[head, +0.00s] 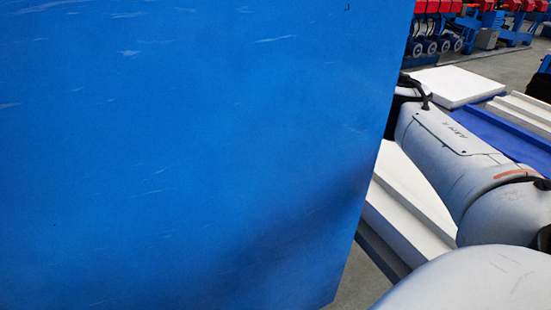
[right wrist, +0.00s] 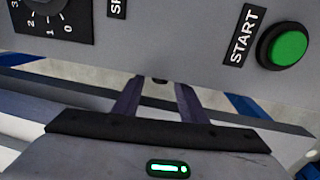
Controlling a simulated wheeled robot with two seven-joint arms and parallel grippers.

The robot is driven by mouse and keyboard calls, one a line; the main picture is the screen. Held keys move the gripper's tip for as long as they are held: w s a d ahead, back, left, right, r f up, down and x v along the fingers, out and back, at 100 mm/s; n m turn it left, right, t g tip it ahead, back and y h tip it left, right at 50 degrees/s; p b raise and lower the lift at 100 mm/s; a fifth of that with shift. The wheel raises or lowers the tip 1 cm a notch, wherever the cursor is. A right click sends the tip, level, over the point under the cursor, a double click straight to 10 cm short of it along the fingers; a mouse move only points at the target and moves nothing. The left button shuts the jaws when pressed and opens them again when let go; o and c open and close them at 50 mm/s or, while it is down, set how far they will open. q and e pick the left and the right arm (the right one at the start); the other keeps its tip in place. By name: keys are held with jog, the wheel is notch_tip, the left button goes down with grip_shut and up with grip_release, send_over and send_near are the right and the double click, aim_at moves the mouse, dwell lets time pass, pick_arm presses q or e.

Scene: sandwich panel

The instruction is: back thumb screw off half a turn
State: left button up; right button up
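In the right wrist view my right gripper (right wrist: 159,88) reaches up from the bottom with its two dark fingers apart. Light floor shows in the gap between them, and nothing is clamped there. Its fingertips are close to the lower edge of a grey control panel (right wrist: 180,50). My left gripper is not in view.
The grey panel carries a green button (right wrist: 288,46), a START label (right wrist: 243,35) and a numbered dial plate (right wrist: 55,20). In the head view the blue panel blocks most of the scene. White slabs (head: 455,86) and a blue strip (head: 490,132) lie beyond my right arm.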

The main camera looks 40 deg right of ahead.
grip_shut()
